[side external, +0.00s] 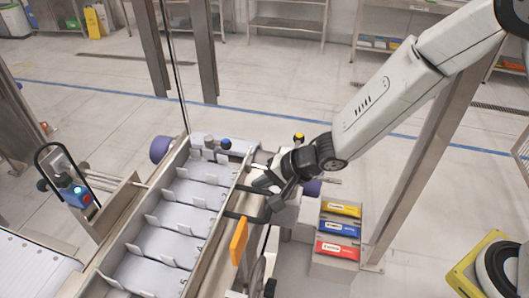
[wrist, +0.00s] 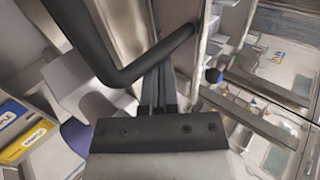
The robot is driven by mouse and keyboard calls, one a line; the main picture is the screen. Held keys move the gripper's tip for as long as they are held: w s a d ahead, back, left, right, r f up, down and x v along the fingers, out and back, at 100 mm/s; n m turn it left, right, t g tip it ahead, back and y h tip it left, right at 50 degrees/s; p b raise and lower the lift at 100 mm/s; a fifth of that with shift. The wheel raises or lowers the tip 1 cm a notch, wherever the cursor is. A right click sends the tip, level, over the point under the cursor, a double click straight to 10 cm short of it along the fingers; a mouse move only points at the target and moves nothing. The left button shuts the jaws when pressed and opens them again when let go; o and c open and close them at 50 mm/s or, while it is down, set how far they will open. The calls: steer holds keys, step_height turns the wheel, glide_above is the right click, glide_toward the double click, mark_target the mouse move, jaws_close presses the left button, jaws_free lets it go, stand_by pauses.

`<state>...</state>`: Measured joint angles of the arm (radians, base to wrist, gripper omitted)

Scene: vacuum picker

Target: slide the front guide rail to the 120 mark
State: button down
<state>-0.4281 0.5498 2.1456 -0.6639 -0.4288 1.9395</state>
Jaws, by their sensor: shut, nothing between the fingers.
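The conveyor (side external: 160,222) has white compartments and runs diagonally on the left in the side view. A long metal rail (side external: 212,232) runs along its near right side; I cannot tell for certain that it is the front guide rail. My gripper (side external: 262,189) is beside this rail, near the conveyor's far end. In the wrist view my gripper (wrist: 158,90) is shut and empty, with its fingertips close to a bent black bar (wrist: 125,74). I cannot tell whether they touch. No scale or 120 mark is readable.
An orange paddle (side external: 238,242) stands beside the rail, nearer the camera. A stand with yellow, blue and red boxes (side external: 338,250) is to the right. A metal post (side external: 415,150) rises behind my arm.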

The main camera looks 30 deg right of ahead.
steer(key=shift+w+a, duration=0.95)
steer(key=shift+w+a, duration=1.4)
steer(key=shift+a, duration=0.05)
steer(key=shift+w+a, duration=0.25)
steer(key=shift+s, duration=0.1)
